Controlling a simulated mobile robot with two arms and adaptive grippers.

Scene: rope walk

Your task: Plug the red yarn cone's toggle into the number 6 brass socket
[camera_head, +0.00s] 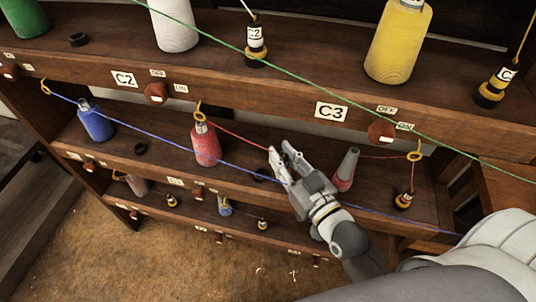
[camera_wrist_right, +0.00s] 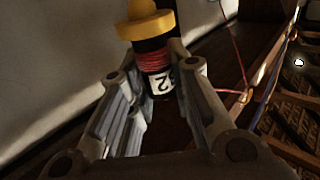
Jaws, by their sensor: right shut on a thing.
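The red yarn cone (camera_head: 206,147) stands on the middle shelf in the head view. Its yarn runs up through a brass ring (camera_head: 200,112) and right to my right gripper (camera_head: 282,152). My right gripper is shut on the toggle. In the right wrist view the toggle (camera_wrist_right: 152,58) is a dark cylinder with a yellow collar, red winding and a white label showing a 2, between the two fingers (camera_wrist_right: 153,100). The fingers hide the toggle in the head view. I cannot make out a socket numbered 6. My left gripper is not in view.
A blue strand (camera_head: 150,129) crosses by my right gripper, and a green strand (camera_head: 285,55) passes above. A blue cone (camera_head: 95,122) stands left. Shelf edges lie above and below.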

